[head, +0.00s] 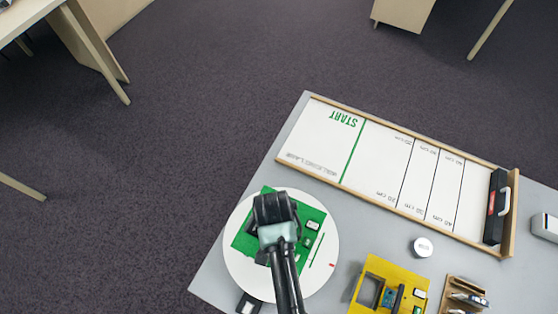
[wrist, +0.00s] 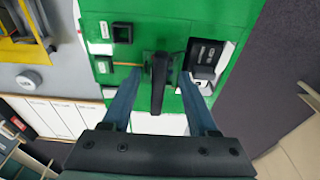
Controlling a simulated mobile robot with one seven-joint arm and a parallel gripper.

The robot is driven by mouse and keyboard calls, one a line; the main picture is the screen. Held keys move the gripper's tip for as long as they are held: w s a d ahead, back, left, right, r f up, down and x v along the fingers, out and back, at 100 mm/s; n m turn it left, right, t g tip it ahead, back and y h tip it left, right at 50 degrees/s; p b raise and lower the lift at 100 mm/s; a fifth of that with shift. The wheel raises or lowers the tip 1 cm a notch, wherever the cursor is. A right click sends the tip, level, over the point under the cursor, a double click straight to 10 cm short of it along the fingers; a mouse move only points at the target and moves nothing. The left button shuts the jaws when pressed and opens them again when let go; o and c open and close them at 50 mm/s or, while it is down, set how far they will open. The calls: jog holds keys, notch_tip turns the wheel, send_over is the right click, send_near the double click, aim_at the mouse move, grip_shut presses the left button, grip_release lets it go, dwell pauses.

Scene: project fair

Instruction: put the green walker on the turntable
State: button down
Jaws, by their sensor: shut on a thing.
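The green walker (head: 318,218) is a flat green board with small black and white parts. It lies over the white round turntable (head: 328,262) in the head view, within most of its outline; one corner reaches its edge. I cannot tell whether it rests on the disc or hangs just above. My gripper (head: 276,225) is over the board and hides its middle. In the wrist view, the green walker (wrist: 160,20) fills the upper middle, and my gripper (wrist: 159,88) is shut on it, with a dark upright part between the fingers.
A yellow board (head: 378,267) with parts stands right of the turntable. A framed white lane marked START (head: 375,165) runs along the grey table's (head: 225,270) far side. A black block (head: 495,205) sits at the lane's right end.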

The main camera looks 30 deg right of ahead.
jog(key=shift+a+f, duration=0.1)
jog(key=shift+f, duration=2.15)
jog(key=shift+f, duration=0.2)
jog(key=shift+c, duration=0.8)
grip_release()
jog(key=shift+s, duration=0.1)
